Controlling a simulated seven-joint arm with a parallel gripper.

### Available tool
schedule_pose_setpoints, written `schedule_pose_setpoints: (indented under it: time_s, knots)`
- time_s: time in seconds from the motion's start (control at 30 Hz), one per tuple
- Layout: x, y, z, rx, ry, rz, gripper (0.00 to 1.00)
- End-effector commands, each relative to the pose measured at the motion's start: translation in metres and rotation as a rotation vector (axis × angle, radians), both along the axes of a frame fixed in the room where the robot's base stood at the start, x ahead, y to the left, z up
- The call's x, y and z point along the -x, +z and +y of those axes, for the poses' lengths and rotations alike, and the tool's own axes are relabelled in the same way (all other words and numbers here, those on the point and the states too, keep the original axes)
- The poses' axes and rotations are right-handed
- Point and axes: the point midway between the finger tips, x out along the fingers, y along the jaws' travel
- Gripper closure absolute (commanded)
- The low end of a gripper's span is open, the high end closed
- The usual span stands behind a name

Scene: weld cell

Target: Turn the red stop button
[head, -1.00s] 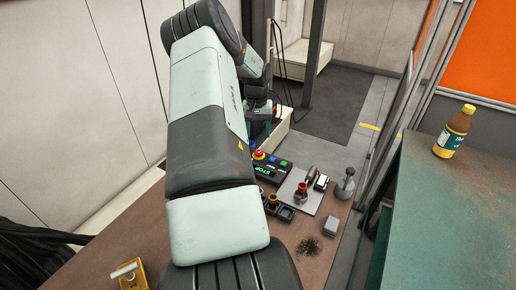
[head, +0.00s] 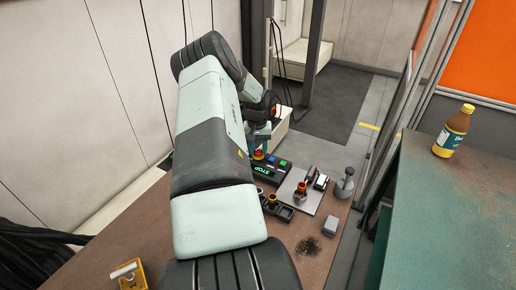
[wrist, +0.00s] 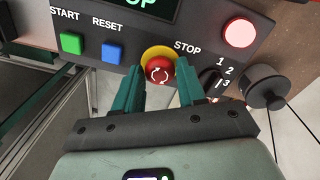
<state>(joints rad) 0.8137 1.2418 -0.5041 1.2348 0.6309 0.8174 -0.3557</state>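The red stop button (wrist: 159,68), with white arrows on its face and a yellow ring around it, sits on the dark control panel (wrist: 205,20) under the word STOP. In the head view the button (head: 258,155) shows just below my gripper (head: 259,143). In the wrist view my gripper (wrist: 159,77) is open, with one teal finger on each side of the button. Small gaps seem to show between the fingers and the button. Whether either finger touches it is hard to tell.
A grey plate (head: 308,201) with parts lies close by on the brown table.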

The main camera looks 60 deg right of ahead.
Motion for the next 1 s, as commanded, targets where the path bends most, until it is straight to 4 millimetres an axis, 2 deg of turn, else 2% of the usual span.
schedule_pose_setpoints:
  time_s: [0.03,0.2,0.23,0.57,1.0]
  knots:
    - [0.0,0.0001,0.0001,0.0,0.0,0.0,0.68]
    - [0.0,0.0002,0.0001,0.0,0.0,0.0,0.94]
    - [0.0,0.0002,0.0001,0.0,0.0,0.0,0.95]
    - [0.0002,0.0003,-0.0001,-0.001,-0.068,0.0,0.96]
    - [-0.0001,0.0001,0.0003,-0.001,-0.381,0.0,0.96]
